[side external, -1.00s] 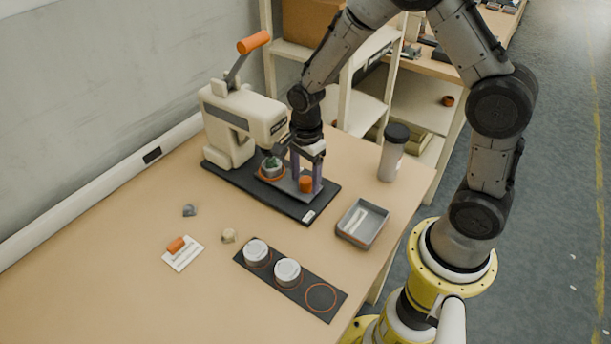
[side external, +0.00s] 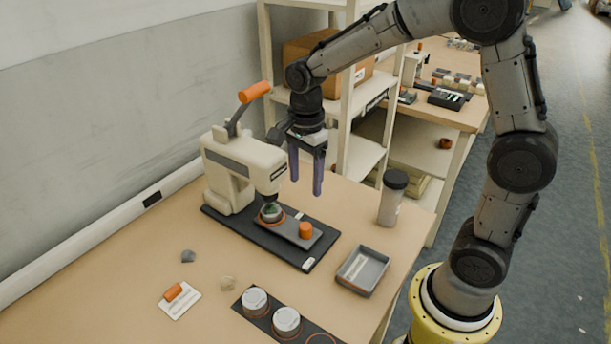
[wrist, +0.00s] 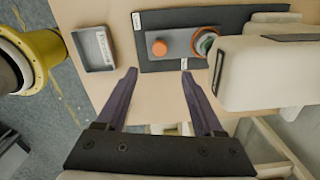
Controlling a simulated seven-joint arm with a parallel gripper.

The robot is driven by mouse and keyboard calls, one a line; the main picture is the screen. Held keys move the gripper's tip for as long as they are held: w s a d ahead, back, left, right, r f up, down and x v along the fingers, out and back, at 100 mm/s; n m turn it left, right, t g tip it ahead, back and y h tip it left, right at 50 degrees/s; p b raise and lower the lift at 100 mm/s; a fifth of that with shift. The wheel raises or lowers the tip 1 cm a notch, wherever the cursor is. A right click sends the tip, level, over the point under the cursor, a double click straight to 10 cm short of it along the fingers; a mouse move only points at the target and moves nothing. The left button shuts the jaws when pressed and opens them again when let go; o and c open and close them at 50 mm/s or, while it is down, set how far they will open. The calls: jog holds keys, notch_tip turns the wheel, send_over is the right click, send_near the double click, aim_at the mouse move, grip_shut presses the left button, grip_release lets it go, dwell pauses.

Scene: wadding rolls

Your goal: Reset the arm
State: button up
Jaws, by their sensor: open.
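My gripper (side external: 306,188) is raised above the back of the bench, beside the white press (side external: 238,165) and higher than its base. Its two purple fingers are apart with nothing between them. In the wrist view the open fingers (wrist: 158,76) point toward the press's dark base plate (wrist: 150,21). On that plate lies a grey slide with an orange knob (side external: 305,230). A round cup with something green in it (side external: 271,212) sits on the slide under the press head. The press lever with its orange handle (side external: 255,91) is up.
A grey tray (side external: 363,270) and a lidded grey tumbler (side external: 392,198) stand to the right. Two white-topped round tins (side external: 255,300) sit on a dark strip in front. A card with an orange roll (side external: 179,299) and two small lumps lie left. Shelves (side external: 348,110) stand behind my gripper.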

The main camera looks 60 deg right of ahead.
jog(key=shift+r, duration=0.15)
jog(key=s+r+n+t, duration=0.4)
jog(key=s+r, duration=0.5)
jog(key=r, duration=0.2)
jog(key=s+a+f+n+t, duration=0.1)
jog(key=s+f+n, duration=0.2)
jog(key=s+n, duration=0.7)
jog(key=n, duration=0.6)
jog(key=shift+t, duration=0.3)
